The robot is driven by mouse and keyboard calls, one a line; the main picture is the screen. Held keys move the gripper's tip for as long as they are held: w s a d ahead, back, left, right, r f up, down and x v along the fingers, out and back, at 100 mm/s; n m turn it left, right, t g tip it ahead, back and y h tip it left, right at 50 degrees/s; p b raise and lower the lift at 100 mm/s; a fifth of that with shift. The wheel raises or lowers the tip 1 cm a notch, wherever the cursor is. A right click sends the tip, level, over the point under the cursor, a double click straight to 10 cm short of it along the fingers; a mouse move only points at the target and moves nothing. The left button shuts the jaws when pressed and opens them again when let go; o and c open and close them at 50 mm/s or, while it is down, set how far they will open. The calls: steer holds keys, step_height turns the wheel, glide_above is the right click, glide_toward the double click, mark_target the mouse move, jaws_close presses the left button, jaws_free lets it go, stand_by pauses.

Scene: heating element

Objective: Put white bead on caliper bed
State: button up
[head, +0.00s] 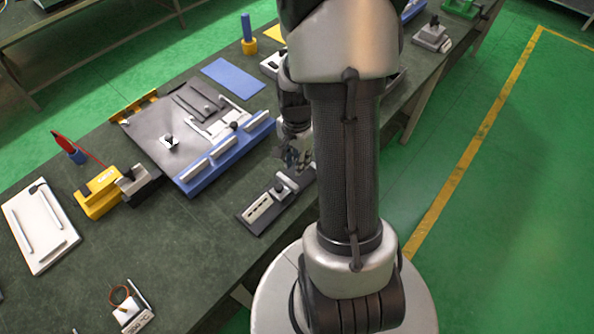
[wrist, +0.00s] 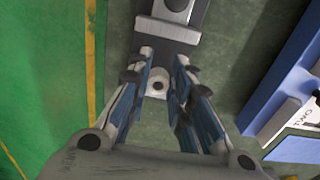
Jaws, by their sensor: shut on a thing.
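My gripper (wrist: 161,76) points down over the bench in the wrist view, with its fingers on either side of a small whitish piece with a dark hole, apparently the white bead (wrist: 157,86). The bead is too small to make out in the head view. The caliper bed, a dark plate with a grey slotted block (head: 262,208), lies at the bench's front edge, just below my gripper (head: 295,158) in the head view. In the wrist view the grey block (wrist: 167,31) is just beyond the fingertips. I cannot tell whether the bead touches the plate.
A dark board with a blue edge rail (head: 228,158) lies left of my gripper; the rail also shows at right in the wrist view (wrist: 290,75). A yellow and black device (head: 105,191) and a white tray (head: 40,228) are farther left. Bare bench (head: 175,230) lies between.

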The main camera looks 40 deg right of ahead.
steer(key=shift+f+b, duration=0.7)
steer(key=shift+f, duration=1.4)
steer(key=shift+f, duration=0.15)
steer(key=o, duration=0.8)
